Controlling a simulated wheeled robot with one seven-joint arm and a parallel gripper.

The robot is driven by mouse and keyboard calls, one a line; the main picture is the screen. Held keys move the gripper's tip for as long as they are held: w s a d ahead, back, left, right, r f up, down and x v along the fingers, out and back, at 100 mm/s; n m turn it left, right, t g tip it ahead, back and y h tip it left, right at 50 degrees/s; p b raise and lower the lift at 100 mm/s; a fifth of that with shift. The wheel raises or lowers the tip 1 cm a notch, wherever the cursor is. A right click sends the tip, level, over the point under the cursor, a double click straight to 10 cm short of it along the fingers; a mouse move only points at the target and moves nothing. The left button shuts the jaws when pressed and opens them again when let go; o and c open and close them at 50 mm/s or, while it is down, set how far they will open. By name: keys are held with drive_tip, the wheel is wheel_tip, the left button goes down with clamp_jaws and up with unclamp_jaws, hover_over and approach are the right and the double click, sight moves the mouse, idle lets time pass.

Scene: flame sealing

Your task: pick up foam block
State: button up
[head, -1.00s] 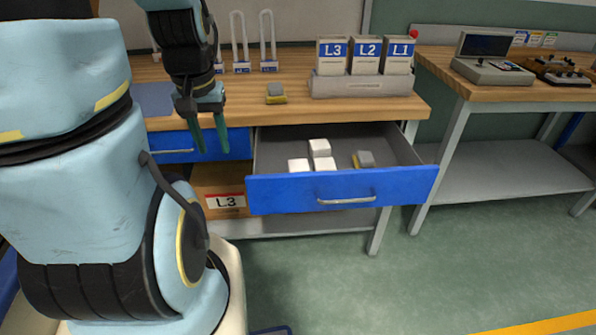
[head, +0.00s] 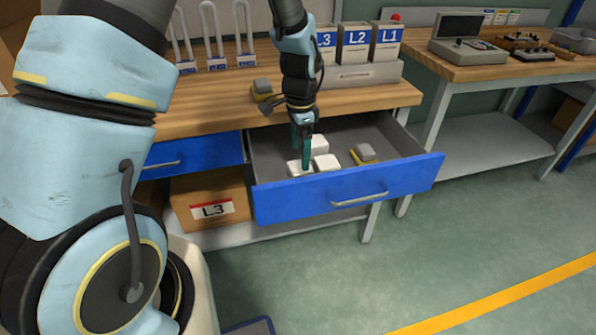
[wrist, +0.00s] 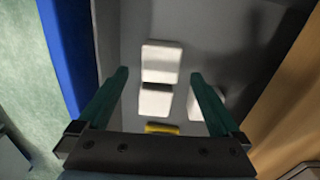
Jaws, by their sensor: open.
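Three white blocks, which look like the foam blocks, lie close together in the open blue drawer: one at the back (head: 319,143), one at the front right (head: 326,162), one at the front left (head: 295,170). The wrist view shows them as well, with one block (wrist: 161,62) between the fingertips, another (wrist: 155,101) beside it and a third (wrist: 193,107) partly behind a finger. My gripper (head: 301,152) is open and empty, pointing down over the blocks. Its green fingers (wrist: 160,76) are apart. I cannot tell how high above the blocks they are.
A grey-and-yellow block (head: 365,153) lies in the drawer right of the white ones. The drawer's blue front (head: 350,188) and grey side walls surround the blocks. Labelled boxes (head: 357,42) stand on the bench behind.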

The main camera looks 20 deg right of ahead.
sight(300, 166)
drive_tip(key=shift+d+f+p, duration=0.1)
drive_tip(key=shift+f+p, duration=0.75)
drive_tip(key=shift+f, duration=2.35)
drive_tip(key=shift+c, duration=0.2)
drive_tip(key=c, duration=1.2)
